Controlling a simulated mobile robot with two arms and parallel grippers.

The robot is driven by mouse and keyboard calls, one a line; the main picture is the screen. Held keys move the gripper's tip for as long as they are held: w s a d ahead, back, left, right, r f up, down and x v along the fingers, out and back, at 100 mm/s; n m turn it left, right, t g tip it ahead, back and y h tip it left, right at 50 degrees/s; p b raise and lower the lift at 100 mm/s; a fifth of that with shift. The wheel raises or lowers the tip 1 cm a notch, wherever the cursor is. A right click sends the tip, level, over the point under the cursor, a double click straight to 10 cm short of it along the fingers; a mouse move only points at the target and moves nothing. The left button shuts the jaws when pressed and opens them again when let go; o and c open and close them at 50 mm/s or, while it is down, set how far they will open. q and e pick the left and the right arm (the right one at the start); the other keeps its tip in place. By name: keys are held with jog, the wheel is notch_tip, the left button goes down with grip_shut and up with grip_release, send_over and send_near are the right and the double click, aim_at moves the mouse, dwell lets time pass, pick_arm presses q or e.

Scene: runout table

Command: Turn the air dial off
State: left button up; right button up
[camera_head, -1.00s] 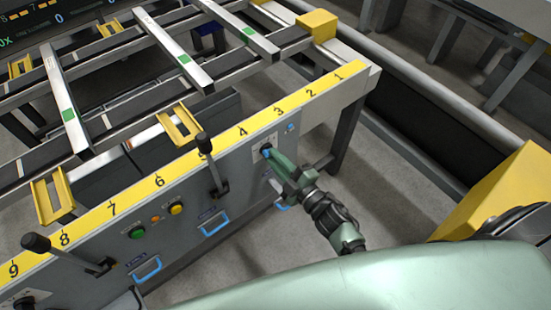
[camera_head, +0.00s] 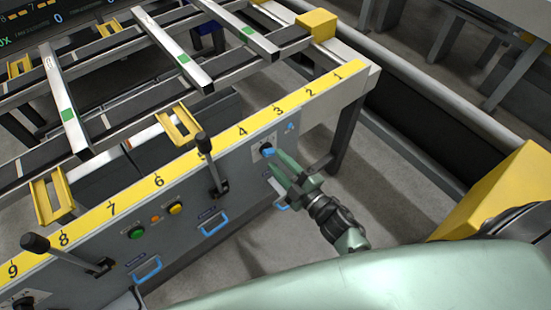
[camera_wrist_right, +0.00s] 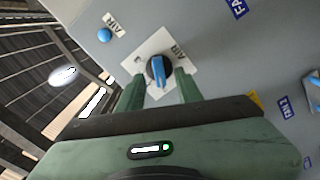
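The air dial (camera_head: 268,152) is a black round knob with a blue bar, on a white plate on the grey front panel, below the yellow number strip. In the right wrist view the dial (camera_wrist_right: 159,70) shows with its blue bar nearly upright in the picture, beside an "AIR" label. My right gripper (camera_head: 275,161) is open just in front of the dial, holding nothing. In the wrist view its two green fingers (camera_wrist_right: 160,80) are spread to either side of the dial's lower part; the dial looks clear of them. My left gripper is not in view.
A blue lamp (camera_wrist_right: 105,34) with an "AIR" label sits near the dial. A black lever (camera_head: 211,165), blue handles (camera_head: 215,224) and green (camera_head: 137,233) and yellow (camera_head: 175,208) buttons are left along the panel. A yellow block (camera_head: 503,195) stands at the right.

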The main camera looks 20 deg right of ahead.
jog(key=v, duration=0.6)
jog(key=shift+f, duration=0.1)
dwell(0.3)
